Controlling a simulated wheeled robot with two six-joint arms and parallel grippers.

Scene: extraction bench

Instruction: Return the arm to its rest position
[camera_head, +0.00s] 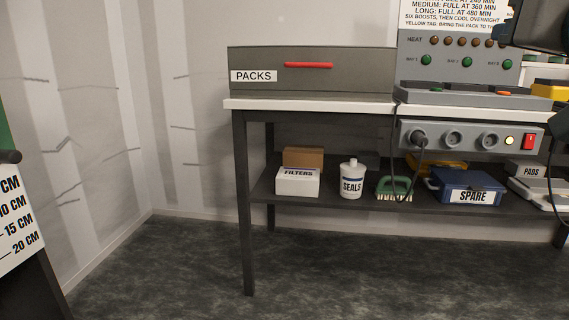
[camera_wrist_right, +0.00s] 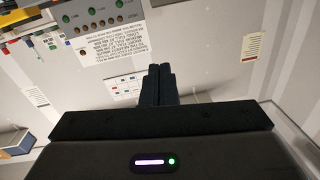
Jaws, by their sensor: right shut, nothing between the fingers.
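My right arm shows as a dark shape at the top right edge of the head view, with the right gripper (camera_head: 520,30) partly cut off by the frame. In the right wrist view my right gripper (camera_wrist_right: 160,84) has its two dark fingers together, with nothing between them. It hangs in free air in front of the wall and bench, apart from any object. My left gripper is in neither view.
A bench holds a grey PACKS box (camera_head: 310,72) with a red handle and a charger panel (camera_head: 464,60) at the right. A power strip (camera_head: 470,137) runs along its front. The lower shelf (camera_head: 330,197) carries several items, including a blue SPARE case (camera_head: 466,188). The floor (camera_head: 200,260) is clear.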

